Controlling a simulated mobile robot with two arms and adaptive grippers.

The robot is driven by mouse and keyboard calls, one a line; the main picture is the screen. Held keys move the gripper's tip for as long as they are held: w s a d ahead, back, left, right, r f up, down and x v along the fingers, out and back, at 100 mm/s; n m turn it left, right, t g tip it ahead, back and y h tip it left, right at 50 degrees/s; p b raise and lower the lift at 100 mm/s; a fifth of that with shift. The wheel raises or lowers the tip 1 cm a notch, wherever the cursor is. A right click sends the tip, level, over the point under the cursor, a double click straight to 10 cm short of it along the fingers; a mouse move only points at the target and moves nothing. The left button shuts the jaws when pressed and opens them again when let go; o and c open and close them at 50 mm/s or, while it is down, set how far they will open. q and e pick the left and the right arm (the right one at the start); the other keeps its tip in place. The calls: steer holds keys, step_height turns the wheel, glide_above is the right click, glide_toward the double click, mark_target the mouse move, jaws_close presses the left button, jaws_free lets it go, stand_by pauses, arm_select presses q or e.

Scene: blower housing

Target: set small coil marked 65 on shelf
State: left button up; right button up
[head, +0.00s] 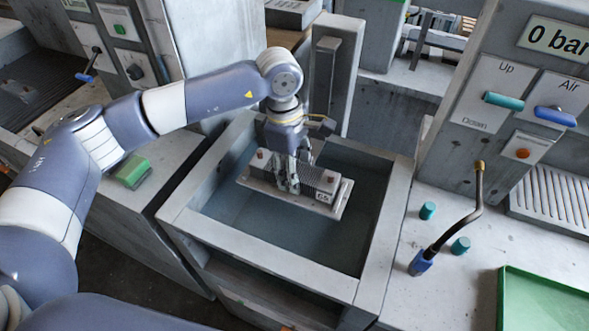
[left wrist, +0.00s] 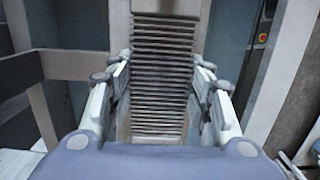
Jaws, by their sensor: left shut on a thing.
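My left gripper (head: 287,187) points down and is shut across the middle of the coil. It holds the coil within the open top of a grey-walled tank (head: 268,267). In the left wrist view the coil's dark fins (left wrist: 160,70) lie between the two fingers of my left gripper (left wrist: 160,84). My right gripper is not in view. I cannot tell which surface is the shelf.
A grey post (head: 334,65) stands behind the tank. To the right, a bench holds teal pegs (head: 428,211), a bent crank with a blue foot (head: 421,262) and a green tray (head: 540,300). A control panel (head: 520,95) reads 0 bar. A green block (head: 133,172) sits left.

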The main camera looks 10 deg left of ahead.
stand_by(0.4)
arm_select(q)
steer(key=shift+f+b, duration=0.1)
steer(key=shift+b, duration=0.4)
steer(key=o, duration=1.5)
steer(key=r, duration=0.4)
steer(key=a+r, duration=0.1)
steer(key=r, duration=0.7)
steer(key=shift+w+a, duration=0.1)
steer(key=shift+a, duration=0.1)
